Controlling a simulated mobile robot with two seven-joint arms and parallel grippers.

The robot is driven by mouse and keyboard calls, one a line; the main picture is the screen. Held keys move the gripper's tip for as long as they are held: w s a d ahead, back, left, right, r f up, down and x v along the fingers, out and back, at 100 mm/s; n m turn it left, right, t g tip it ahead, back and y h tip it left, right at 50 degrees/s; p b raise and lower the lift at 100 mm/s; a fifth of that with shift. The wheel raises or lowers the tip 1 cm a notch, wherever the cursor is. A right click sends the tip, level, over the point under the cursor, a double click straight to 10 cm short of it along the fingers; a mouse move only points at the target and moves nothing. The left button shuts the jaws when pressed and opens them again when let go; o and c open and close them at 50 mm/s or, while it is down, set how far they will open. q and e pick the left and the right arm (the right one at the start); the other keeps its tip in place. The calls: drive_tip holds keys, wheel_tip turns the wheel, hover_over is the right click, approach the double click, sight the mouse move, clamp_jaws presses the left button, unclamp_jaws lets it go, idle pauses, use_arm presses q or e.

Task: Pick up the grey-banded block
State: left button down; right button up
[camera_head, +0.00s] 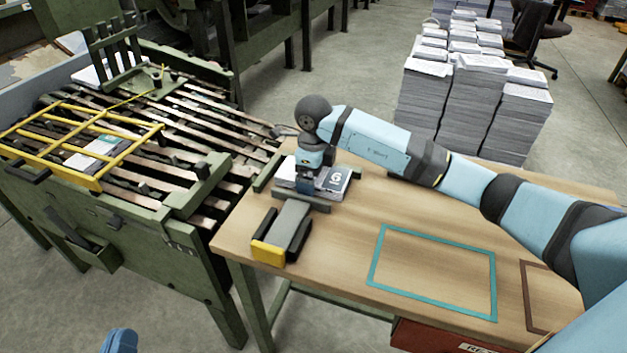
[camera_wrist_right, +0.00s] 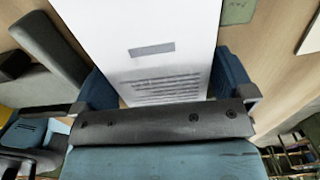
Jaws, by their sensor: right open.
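The block (camera_head: 338,181) lies in a low green frame on the wooden table; a dark part of it shows a white "6". In the right wrist view, a white block (camera_wrist_right: 185,20) with a short grey band and lines of print fills the space between my fingers. My right gripper (camera_head: 306,187) points down at the block, its two blue fingers (camera_wrist_right: 165,85) apart on either side of it. I cannot tell whether they touch it. Of my left gripper (camera_head: 120,342), only a blue tip shows at the lower left edge; its jaws cannot be judged.
A grey slide with a yellow end (camera_head: 268,252) sits in front of the block. A teal outline (camera_head: 432,306) marks bare table to the right. A green machine with a yellow rack (camera_head: 95,183) stands left. Paper stacks (camera_head: 470,115) stand behind the table.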

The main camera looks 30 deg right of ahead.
drive_tip(key=shift+r, duration=0.15)
drive_tip(key=c, duration=0.9)
drive_tip(key=shift+o, duration=0.2)
